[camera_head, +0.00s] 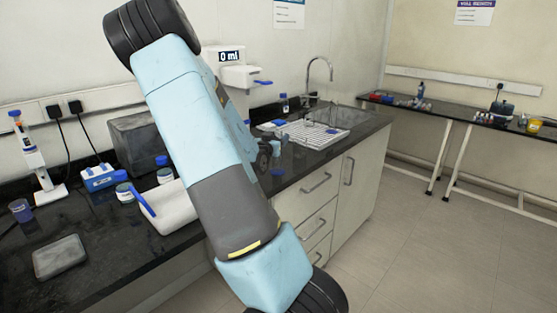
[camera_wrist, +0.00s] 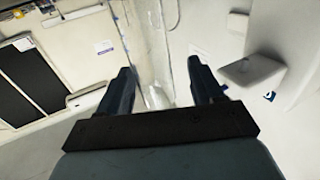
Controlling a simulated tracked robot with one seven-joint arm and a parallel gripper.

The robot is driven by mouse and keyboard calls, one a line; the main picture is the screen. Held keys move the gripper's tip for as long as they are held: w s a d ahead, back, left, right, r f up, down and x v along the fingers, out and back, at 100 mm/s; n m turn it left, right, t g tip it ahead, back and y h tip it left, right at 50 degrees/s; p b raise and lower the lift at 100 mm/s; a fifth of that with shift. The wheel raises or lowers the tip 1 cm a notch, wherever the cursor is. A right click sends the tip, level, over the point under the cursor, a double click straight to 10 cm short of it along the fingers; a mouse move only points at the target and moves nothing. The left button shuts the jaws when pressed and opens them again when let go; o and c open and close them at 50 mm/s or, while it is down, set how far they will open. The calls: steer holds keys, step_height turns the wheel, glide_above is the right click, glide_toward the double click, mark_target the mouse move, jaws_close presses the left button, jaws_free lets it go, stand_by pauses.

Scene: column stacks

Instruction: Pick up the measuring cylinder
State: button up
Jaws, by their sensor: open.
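My gripper (camera_wrist: 158,68) shows in the wrist view with its two dark fingers apart. A tall, clear, glass-like shape (camera_wrist: 146,45), which looks like the measuring cylinder, stands beyond and between the fingertips. Its lower part runs down toward the gap between the fingers. I cannot tell how far it is from them, and I see no finger touching it. In the head view my arm covers the middle of the counter, and I cannot make out the cylinder there.
A white dispenser (camera_head: 238,76) reading "0 ml" stands behind my arm. The dark counter (camera_head: 100,222) holds a pipette stand (camera_head: 35,160), a grey block (camera_head: 60,256), a blue cup (camera_head: 21,210) and blue-lidded jars (camera_head: 125,192). A sink rack (camera_head: 318,135) is at right. The floor (camera_head: 430,250) is clear.

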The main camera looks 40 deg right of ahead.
steer(key=shift+s+d, duration=0.1)
steer(key=shift+d, duration=0.15)
steer(key=shift+c, duration=1.2)
jaws_close()
